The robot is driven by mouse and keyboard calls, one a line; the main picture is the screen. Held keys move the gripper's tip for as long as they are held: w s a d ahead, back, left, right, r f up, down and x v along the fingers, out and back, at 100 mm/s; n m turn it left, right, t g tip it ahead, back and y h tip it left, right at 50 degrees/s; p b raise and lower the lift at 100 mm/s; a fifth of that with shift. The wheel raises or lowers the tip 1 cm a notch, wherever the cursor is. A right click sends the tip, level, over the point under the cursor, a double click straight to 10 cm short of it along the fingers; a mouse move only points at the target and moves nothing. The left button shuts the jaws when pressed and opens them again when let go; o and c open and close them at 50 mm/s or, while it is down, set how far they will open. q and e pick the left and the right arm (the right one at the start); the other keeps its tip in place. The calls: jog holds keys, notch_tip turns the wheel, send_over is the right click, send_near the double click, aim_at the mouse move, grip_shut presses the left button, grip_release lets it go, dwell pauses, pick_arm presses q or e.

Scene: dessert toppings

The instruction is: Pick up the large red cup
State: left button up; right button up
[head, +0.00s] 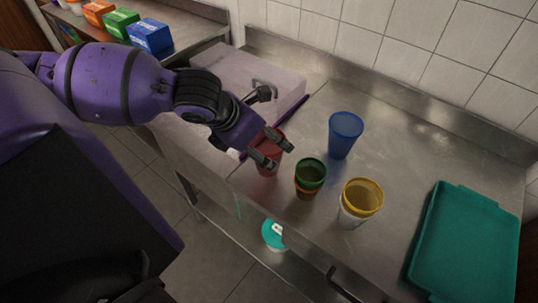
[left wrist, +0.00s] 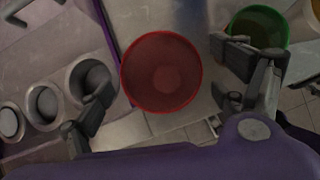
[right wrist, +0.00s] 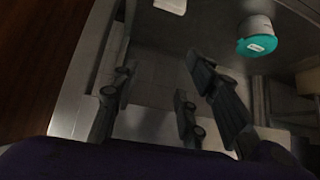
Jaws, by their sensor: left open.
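The large red cup (head: 267,171) stands upright on the metal counter, partly hidden behind my left gripper (head: 274,151) in the head view. My left gripper is open, with its fingers at the cup's upper part. In the left wrist view the red cup (left wrist: 162,72) shows from above with its round mouth between the spread fingers, with visible gaps on both sides. I cannot tell whether any finger touches it. My right gripper (right wrist: 158,100) is open and empty in the right wrist view, above the floor and a lower shelf.
A green cup (head: 310,174) with an orange lower part stands close to the right of the red cup. A blue cup (head: 345,136) and a yellow-and-white cup (head: 360,203) stand farther right. A teal tray (head: 468,245) lies at the right; a pale topping container (head: 246,80) sits behind.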

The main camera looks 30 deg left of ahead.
aim_at(263, 144)
pick_arm(q)
jog(key=shift+x, duration=1.15)
jog(key=shift+w+f, duration=0.15)
jog(key=shift+f, duration=0.05)
pick_arm(e)
jog(key=shift+w+r, duration=0.1)
jog(key=shift+w, duration=0.3)
pick_arm(q)
jog(key=shift+c, duration=0.3)
jog(key=c, duration=1.1)
pick_arm(e)
jog(key=shift+s+d, duration=0.2)
jog(key=shift+s, duration=0.3)
pick_arm(q)
jog(key=shift+o, duration=0.2)
jog(key=shift+r, duration=0.1)
